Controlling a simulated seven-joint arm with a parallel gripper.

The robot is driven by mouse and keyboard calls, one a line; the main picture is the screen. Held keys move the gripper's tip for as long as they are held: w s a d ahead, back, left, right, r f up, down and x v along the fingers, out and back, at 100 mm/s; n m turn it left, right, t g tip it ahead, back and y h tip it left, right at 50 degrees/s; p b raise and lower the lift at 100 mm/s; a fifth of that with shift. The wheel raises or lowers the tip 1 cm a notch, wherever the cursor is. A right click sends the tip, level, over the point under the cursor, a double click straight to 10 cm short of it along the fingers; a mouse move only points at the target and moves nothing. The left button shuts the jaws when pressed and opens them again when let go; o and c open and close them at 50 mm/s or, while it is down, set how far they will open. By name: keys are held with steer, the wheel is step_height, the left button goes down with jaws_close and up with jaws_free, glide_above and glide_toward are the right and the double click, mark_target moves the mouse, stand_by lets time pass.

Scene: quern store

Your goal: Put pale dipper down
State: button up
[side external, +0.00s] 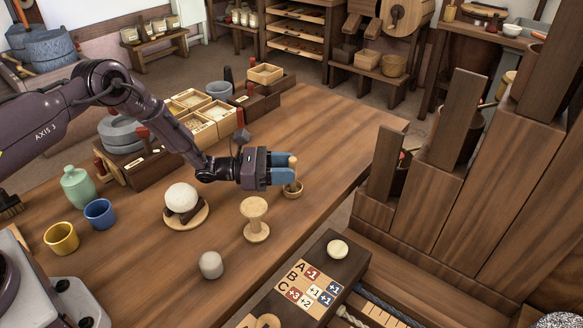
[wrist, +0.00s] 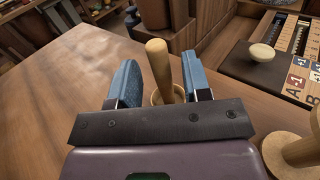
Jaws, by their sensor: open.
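The pale dipper (side external: 293,190) is light wood, with a small round cup low at the table and a handle rising from it. In the wrist view the handle (wrist: 158,62) stands, slightly tilted, between my two blue fingers, with visible gaps on both sides. My gripper (side external: 283,171) is open around the handle, above the cup. In the side view the fingers hide the handle's middle, and only its top shows above them. The cup appears to rest on the wooden table (side external: 335,130). In the wrist view the gripper body hides part of the cup.
A pale spool-shaped stand (side external: 256,219) is close in front of my gripper. A dark stand with a white ball (side external: 181,197) is to its left. A grey knob (side external: 211,264) and a lettered board (side external: 312,284) are nearer the camera. The table is clear behind the dipper.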

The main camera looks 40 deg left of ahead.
steer(key=v, duration=0.6)
steer(key=shift+d+r+m, duration=0.2)
steer(key=shift+r+m, duration=0.1)
steer(key=shift+r, duration=0.05)
steer(key=s+d+r+m+g+y, duration=0.1)
steer(key=s+d+r+m+g, duration=0.2)
steer(key=s+r+m+g, duration=0.45)
steer(key=s+d+r+m+g+y, duration=0.2)
steer(key=s+d+r+m+g, duration=0.15)
steer(key=r+m, duration=0.65)
steer(key=s+a+r+m+t+y, duration=0.2)
steer(key=s+a+r+m+y, duration=0.2)
steer(key=s, duration=0.6)
steer(key=s+a+r+m+t+y, duration=0.3)
steer(key=s+a+r+m+y, duration=0.1)
steer(key=s, duration=0.6)
step_height(320, 180, up, 4)
steer(key=a+y, duration=0.1)
steer(key=y, duration=0.1)
steer(key=shift+s+a+f+y, duration=0.2)
steer(key=shift+s+a+y, duration=0.1)
steer(key=shift+y, duration=0.1)
